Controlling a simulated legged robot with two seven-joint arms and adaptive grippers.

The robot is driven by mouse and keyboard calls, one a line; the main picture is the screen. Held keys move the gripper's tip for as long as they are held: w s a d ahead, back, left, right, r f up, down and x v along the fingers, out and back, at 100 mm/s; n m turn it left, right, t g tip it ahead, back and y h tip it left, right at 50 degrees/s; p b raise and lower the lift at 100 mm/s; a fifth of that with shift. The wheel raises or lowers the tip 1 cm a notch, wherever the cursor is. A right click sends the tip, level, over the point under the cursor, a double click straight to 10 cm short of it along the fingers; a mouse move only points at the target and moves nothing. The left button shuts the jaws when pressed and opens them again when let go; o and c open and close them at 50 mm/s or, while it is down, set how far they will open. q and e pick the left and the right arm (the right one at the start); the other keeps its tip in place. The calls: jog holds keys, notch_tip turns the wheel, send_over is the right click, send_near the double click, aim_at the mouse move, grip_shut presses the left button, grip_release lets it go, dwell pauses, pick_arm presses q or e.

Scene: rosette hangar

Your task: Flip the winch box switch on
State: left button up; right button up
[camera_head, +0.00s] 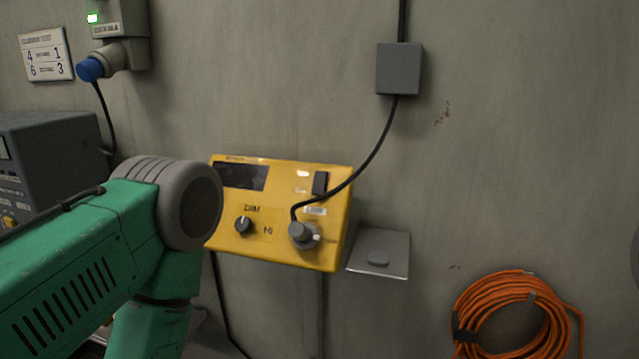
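A yellow control box (270,256) is on the wall in the middle of the view, its label too small to read. A black rocker switch (320,182) sits at its upper right; I cannot tell which way it is set. Neither of my grippers shows.
A grey junction box (399,69) feeds the cable, which passes close to the switch. A grey plate (380,254) is right of the yellow box. A coiled orange cable (473,296) hangs lower right. A dark instrument (62,138) stands left. The wall right of the box is mostly clear.

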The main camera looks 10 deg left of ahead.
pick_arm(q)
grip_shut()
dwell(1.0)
